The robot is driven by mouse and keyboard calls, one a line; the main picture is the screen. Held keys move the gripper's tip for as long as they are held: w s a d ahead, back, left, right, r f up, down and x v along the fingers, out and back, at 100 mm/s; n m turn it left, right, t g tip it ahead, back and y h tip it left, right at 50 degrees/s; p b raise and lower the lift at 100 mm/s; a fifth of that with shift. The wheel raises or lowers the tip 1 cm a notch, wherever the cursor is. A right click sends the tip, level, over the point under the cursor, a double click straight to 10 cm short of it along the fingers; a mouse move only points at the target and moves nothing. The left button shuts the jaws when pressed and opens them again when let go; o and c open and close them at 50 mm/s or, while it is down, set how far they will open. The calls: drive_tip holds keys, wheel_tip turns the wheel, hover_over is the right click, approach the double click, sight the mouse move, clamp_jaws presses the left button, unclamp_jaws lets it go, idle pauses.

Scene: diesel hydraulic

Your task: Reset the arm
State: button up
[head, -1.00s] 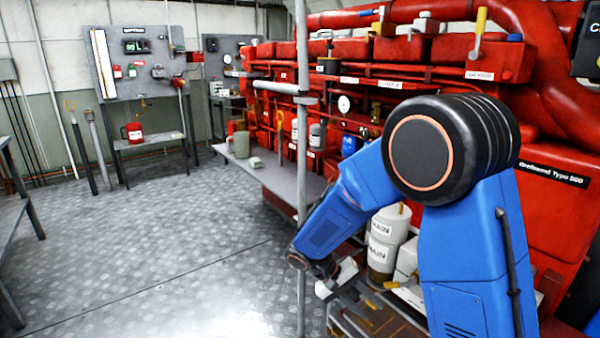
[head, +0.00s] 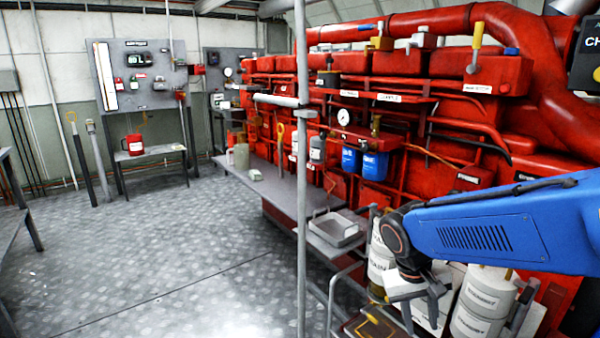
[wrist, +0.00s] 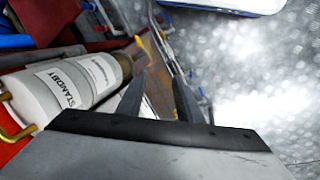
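My gripper (head: 422,318) hangs at the lower right of the head view, pointing down, at the end of my blue arm. It is in front of the white canisters beside the red engine. In the wrist view my gripper (wrist: 160,88) shows two dark fingers standing apart with nothing between them, so it is open and empty. A white canister labelled STANDBY (wrist: 75,88) lies to the left of the fingers in the wrist view; whether they touch it I cannot tell.
White canisters (head: 480,305) stand right of my gripper. The red engine (head: 480,130) fills the right side. The metal floor (head: 160,250) at left is open.

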drive_tip(key=s+d+r+t+y, duration=0.2)
drive_tip(key=s+r+t+y, duration=0.1)
drive_tip(key=s, duration=0.8)
drive_tip(key=shift+s+r+t, duration=0.2)
drive_tip(key=shift+r+t, duration=0.7)
drive_tip(key=shift+r, duration=0.4)
idle(1.8)
